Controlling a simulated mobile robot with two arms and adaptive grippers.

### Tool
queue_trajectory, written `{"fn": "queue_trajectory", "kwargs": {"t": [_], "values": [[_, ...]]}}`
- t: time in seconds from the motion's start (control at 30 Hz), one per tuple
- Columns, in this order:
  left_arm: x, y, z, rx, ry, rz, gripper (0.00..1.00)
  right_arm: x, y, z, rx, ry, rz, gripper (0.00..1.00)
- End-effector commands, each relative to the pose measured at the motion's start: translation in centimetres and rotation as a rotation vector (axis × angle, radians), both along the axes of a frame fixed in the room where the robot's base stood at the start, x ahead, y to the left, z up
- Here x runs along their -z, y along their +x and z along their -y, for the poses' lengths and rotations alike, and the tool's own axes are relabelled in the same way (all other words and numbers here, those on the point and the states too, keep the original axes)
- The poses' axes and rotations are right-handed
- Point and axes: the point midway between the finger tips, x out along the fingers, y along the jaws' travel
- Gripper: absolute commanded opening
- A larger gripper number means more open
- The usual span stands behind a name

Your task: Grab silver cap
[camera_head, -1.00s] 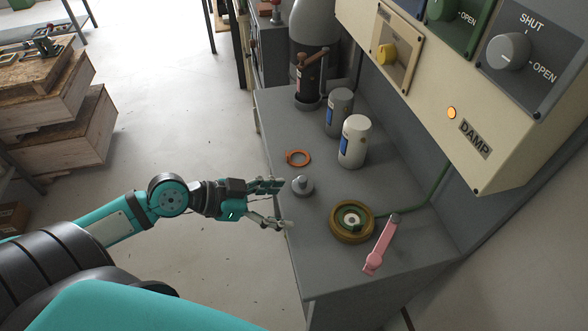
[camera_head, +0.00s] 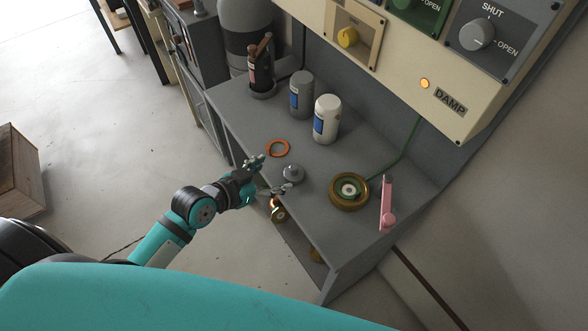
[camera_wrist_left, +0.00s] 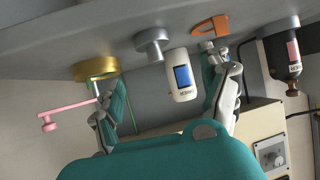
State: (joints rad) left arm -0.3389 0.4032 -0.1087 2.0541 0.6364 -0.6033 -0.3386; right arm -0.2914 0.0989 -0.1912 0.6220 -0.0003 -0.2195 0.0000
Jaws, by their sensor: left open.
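The silver cap (camera_head: 292,173) is a small round metal piece with a knob on top, standing on the grey counter. It also shows in the left wrist view (camera_wrist_left: 153,43), which looks upside down. My left gripper (camera_head: 272,175) is open and empty at the counter's front edge, its two fingers pointing toward the cap. The cap is just beyond the fingertips, roughly between them and apart from the palm. In the left wrist view the open fingers (camera_wrist_left: 165,88) stand on either side, with the cap ahead. My right gripper is not in view.
A brass ring piece (camera_head: 349,191) and a pink tool (camera_head: 387,204) lie to the right. A white bottle (camera_head: 326,119), a grey bottle (camera_head: 301,94) and a dark bottle (camera_head: 260,70) stand behind, under a control panel (camera_head: 390,65).

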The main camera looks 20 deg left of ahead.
Motion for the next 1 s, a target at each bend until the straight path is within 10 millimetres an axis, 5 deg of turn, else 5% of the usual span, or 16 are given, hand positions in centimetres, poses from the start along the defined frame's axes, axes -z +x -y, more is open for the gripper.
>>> {"fn": "queue_trajectory", "kwargs": {"t": [0.3, 0.7, 1.0], "values": [[1.7, 2.9, 1.5, 0.001, -0.001, 0.001, 0.79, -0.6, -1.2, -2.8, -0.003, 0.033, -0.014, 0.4], [4.0, 6.2, 4.0, 0.0, -0.001, -0.001, 0.79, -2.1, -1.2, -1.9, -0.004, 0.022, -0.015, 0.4], [4.4, 6.5, 4.1, 0.001, 0.002, 0.001, 0.79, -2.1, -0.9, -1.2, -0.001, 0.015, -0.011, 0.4]]}}
